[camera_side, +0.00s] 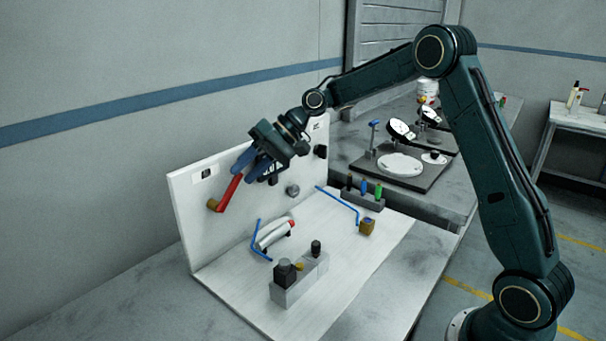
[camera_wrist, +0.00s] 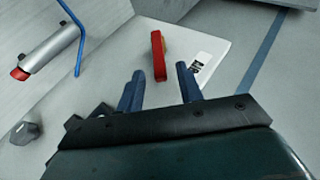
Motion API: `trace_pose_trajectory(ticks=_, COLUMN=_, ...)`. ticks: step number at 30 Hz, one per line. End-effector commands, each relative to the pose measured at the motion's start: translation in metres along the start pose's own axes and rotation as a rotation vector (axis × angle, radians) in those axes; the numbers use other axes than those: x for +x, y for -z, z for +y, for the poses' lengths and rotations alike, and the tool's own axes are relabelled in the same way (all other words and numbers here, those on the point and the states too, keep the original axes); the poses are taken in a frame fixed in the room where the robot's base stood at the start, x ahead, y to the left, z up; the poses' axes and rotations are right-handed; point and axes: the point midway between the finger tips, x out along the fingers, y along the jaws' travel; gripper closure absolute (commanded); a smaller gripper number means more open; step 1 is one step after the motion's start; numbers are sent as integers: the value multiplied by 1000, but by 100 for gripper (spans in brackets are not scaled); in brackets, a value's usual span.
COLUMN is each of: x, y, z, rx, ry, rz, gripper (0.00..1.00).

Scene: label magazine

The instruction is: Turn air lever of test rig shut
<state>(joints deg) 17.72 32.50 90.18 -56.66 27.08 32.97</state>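The air lever (camera_side: 229,192) is a red handle on a brass valve (camera_side: 213,205) at the left of the white upright panel. It slants up and right from the valve. My gripper (camera_side: 246,162) is open at the lever's upper end, with its blue fingers pointing toward the panel's left part. In the wrist view the red lever (camera_wrist: 158,58) shows between and ahead of the two fingertips (camera_wrist: 160,72), with a visible gap on each side. Whether its end lies between the fingers in depth cannot be told. The valve is mostly hidden behind the lever there.
The white base board holds a silver cylinder with a red end (camera_side: 275,234), blue tubes (camera_side: 258,245), a grey block with knobs (camera_side: 300,281) and a brass fitting (camera_side: 367,226). A grey knob (camera_side: 293,191) sticks out of the panel. The board's right front is clear.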

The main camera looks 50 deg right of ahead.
Motion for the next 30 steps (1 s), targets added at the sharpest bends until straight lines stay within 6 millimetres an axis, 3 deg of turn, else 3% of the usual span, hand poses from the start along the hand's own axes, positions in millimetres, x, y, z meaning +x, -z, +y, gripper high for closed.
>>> trace_pose_trajectory(ticks=6, x=-39, y=1, z=1, rx=1, ry=-1, rz=4, gripper=64)
trace_pose_trajectory(ticks=12, x=-65, y=1, z=0, rx=0, ry=-1, rz=4, gripper=64)
trace_pose_trajectory(ticks=19, x=-77, y=0, z=0, rx=0, ry=-1, rz=2, gripper=64)
trace_pose_trajectory(ticks=30, x=-78, y=0, z=0, rx=0, ry=1, rz=2, gripper=64)
